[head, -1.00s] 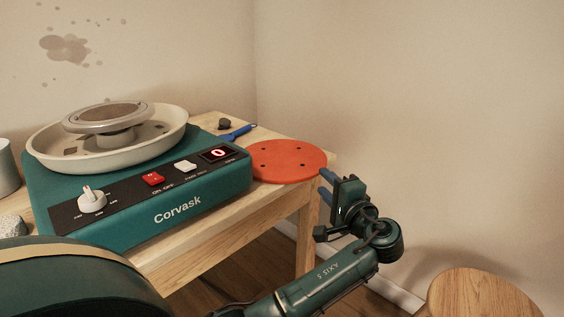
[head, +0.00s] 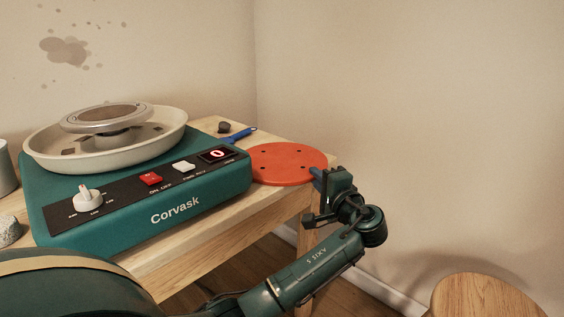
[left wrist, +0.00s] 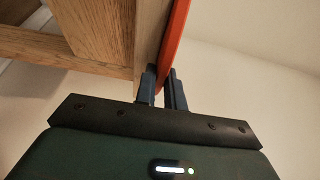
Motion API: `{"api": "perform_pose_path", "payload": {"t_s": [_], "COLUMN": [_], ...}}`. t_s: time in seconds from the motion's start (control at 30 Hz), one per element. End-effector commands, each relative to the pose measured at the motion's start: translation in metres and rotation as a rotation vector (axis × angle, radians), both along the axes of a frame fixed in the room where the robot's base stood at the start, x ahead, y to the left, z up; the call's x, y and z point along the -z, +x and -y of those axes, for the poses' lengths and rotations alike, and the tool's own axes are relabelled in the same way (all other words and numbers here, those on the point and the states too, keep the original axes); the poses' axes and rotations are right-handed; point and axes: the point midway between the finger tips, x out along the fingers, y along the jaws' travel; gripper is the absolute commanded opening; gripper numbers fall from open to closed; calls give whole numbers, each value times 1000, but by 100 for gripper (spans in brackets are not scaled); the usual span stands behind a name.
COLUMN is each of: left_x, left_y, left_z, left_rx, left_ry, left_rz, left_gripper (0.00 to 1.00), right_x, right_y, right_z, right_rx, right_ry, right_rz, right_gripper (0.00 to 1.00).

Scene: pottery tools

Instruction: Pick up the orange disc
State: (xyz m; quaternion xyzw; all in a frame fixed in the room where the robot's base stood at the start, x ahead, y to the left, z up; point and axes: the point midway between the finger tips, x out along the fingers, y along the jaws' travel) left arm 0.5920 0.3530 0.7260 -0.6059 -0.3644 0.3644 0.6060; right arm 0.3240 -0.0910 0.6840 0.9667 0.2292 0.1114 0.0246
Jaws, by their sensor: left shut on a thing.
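The orange disc (head: 285,164) lies flat at the right end of the wooden table, beside the teal pottery wheel, with its right edge at the table's end. It has several small dark holes. My left gripper (head: 318,178) is at the disc's right edge. In the left wrist view the disc (left wrist: 176,42) shows edge-on, and the blue fingers of my left gripper (left wrist: 162,88) are shut on its rim, one on each side. The disc is at the table top; I cannot tell whether it is lifted at all. My right gripper is not in view.
The teal pottery wheel (head: 120,205) with a cream basin (head: 40,152) fills the table's left part. A blue-handled tool (head: 238,135) and a small dark object (head: 224,128) lie behind the disc. A round wooden stool (head: 485,297) stands at lower right. A wall closes the back.

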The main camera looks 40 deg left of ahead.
Motion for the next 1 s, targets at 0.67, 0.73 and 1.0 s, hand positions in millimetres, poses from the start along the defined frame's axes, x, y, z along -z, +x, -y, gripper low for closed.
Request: {"api": "perform_pose_path", "payload": {"t_s": [0.67, 0.73, 1.0], "left_x": [-12, -24, -97], "left_y": [0, 0, 0], "left_z": [0, 1, 1], "left_rx": [1, 1, 1], "left_ry": [1, 1, 1], "left_rz": [4, 6, 7], "left_gripper": [0, 0, 0], "right_x": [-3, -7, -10], "right_y": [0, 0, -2], "right_z": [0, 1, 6], "right_rx": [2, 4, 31], "right_ry": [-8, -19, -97], "right_rz": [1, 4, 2], "right_gripper": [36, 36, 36]}}
